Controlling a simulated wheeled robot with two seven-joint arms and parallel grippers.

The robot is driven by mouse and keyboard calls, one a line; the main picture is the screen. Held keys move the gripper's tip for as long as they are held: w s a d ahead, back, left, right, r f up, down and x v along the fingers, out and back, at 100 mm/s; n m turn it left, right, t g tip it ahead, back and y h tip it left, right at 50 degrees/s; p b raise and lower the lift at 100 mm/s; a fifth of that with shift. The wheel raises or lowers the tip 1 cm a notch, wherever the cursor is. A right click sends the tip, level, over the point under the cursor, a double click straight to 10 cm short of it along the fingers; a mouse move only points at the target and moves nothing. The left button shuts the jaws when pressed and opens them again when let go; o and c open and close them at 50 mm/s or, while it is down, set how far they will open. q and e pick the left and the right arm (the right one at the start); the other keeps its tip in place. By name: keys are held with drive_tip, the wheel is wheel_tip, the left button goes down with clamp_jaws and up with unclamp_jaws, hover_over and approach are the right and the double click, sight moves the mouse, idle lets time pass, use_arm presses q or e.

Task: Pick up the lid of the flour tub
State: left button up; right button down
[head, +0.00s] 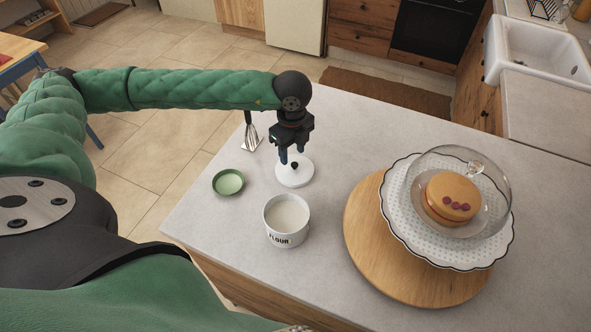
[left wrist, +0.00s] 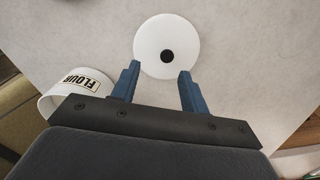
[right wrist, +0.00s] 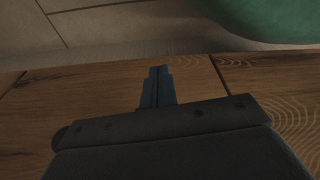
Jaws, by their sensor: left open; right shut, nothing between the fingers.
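The flour tub (head: 287,232) is a white open pot labelled FLOUR, with white flour inside, on the pale counter. In the left wrist view the tub (left wrist: 52,103) shows at the left. Its lid (head: 293,177) is a white disc with a dark knob, lying flat behind the tub. The lid (left wrist: 167,36) also shows in the left wrist view, with its knob just beyond my fingertips. My left gripper (head: 289,155) is open, pointing down above the lid, with nothing between its fingers (left wrist: 157,76). My right gripper (right wrist: 158,72) is shut and empty in front of a wooden surface.
A small green bowl (head: 228,182) stands left of the tub. A whisk (head: 251,135) lies near the counter's far left edge. A round wooden board (head: 363,255) at the right bears a scalloped plate with a cake under a glass dome (head: 490,200).

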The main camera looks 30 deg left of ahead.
sight(294, 164)
use_arm(q)
drive_tip(key=shift+w+f, duration=0.2)
drive_tip(key=shift+f, duration=0.8)
drive_tip(key=shift+w+f, duration=0.2)
drive_tip(key=shift+f, duration=0.75)
drive_tip(key=shift+w+f, duration=0.2)
drive_tip(key=shift+f, duration=0.8)
clamp_jaws()
